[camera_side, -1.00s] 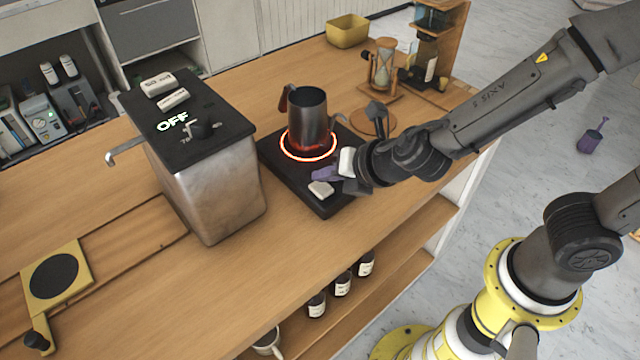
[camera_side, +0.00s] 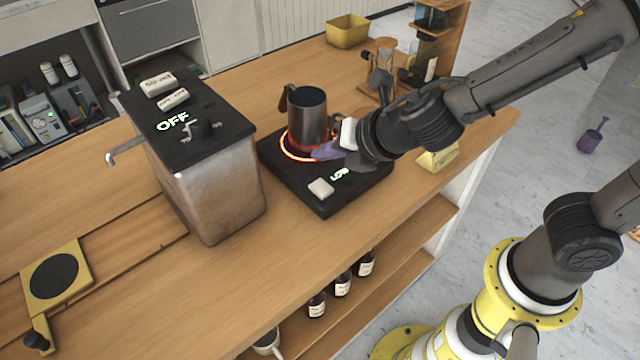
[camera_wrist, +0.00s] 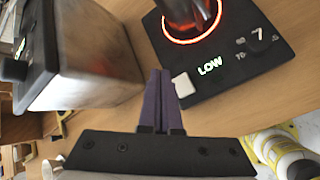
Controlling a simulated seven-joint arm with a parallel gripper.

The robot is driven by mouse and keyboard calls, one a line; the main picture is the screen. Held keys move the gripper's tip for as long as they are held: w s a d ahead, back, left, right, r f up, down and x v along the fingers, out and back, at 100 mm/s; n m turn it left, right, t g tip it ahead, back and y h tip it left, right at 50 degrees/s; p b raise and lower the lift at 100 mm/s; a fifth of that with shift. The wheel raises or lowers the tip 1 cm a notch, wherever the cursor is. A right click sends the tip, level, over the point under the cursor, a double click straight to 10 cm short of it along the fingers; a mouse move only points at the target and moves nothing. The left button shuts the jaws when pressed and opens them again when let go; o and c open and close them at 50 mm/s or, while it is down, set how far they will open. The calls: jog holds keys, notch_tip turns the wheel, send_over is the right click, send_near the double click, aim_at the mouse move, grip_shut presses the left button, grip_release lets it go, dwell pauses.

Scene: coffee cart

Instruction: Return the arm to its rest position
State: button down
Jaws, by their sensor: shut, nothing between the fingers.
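My gripper (camera_side: 326,152) has purple fingers that are shut together with nothing between them. In the side view it is above the hot plate, at the right of the metal pitcher (camera_side: 308,118). In the wrist view the gripper (camera_wrist: 162,74) points past the near edge of the hot plate (camera_wrist: 218,88). The pitcher stands upright on the plate's glowing orange ring, and only its lower part shows in the wrist view. A white button (camera_side: 320,187) and a lit "LOW" label (camera_side: 340,173) are on the plate's front.
A steel box (camera_side: 208,190) with a black top marked "OFF" stands left of the plate. A yellow stand (camera_side: 60,277) is at the front left. A yellow bin (camera_side: 347,31) and an hourglass (camera_side: 386,68) are at the back. The front counter is clear.

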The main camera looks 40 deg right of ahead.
jog(key=shift+r, duration=0.5)
jog(key=s+d+r+m+h, duration=0.1)
jog(key=d+r+m+h, duration=0.1)
jog(key=d+r+m, duration=0.55)
jog(key=s+d+r+m+h, duration=0.2)
jog(key=d+r+m, duration=0.15)
jog(key=d, duration=0.65)
jog(key=s+d+f+m+g, duration=0.1)
jog(key=s+d+m, duration=0.4)
jog(key=s+m, duration=0.5)
jog(key=s+a+f+m+g+y, duration=0.2)
jog(key=s+a+f+m+y, duration=0.1)
jog(key=s+m, duration=0.4)
jog(key=shift+a+f+g, duration=0.3)
jog(key=shift+a+f, duration=0.25)
jog(key=shift+a, duration=0.5)
